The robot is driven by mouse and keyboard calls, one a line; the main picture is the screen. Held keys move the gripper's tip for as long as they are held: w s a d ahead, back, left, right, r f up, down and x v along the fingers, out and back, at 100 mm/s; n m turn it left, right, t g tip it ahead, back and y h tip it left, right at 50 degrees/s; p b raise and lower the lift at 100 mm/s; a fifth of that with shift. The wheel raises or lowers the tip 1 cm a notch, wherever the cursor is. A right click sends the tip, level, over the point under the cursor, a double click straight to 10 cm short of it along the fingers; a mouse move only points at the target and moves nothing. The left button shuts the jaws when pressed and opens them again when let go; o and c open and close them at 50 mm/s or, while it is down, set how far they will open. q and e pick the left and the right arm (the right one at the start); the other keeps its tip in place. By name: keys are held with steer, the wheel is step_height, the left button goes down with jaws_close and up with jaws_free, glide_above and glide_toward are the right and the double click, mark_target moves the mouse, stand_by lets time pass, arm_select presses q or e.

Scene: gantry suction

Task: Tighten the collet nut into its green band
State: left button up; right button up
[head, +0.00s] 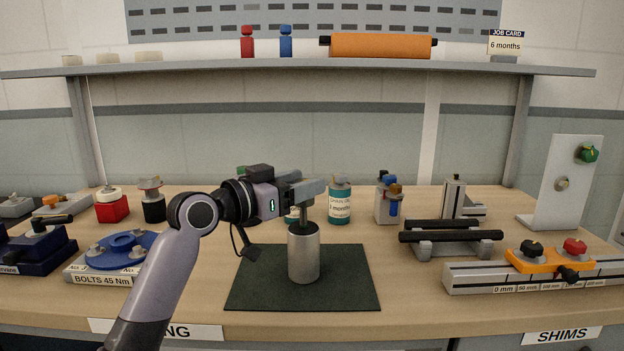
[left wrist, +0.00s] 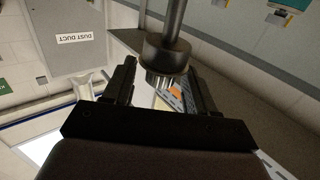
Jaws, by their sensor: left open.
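A silver cylinder (head: 304,255) stands upright on a dark mat (head: 350,285), with a thin grey shaft rising from its top. My left gripper (head: 312,190) is at the upper end of this shaft, its jaws sideways and open. In the left wrist view a dark collar (left wrist: 166,52) on a shaft ends in a ridged metallic part, which may be the collet nut (left wrist: 162,75). It lies between the two spread fingers of my left gripper (left wrist: 163,88); I cannot tell whether either finger touches it. I see no green band on it. My right gripper is not in view.
A teal-labelled bottle (head: 340,203) stands behind the mat. A black-barred rack (head: 452,240) and a rail with an orange slider (head: 545,262) are at right. A blue bolt disc (head: 122,250) is at left. The mat's right side is clear.

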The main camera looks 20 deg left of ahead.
arm_select(q)
steer(key=shift+x, duration=1.3)
steer(key=c, duration=1)
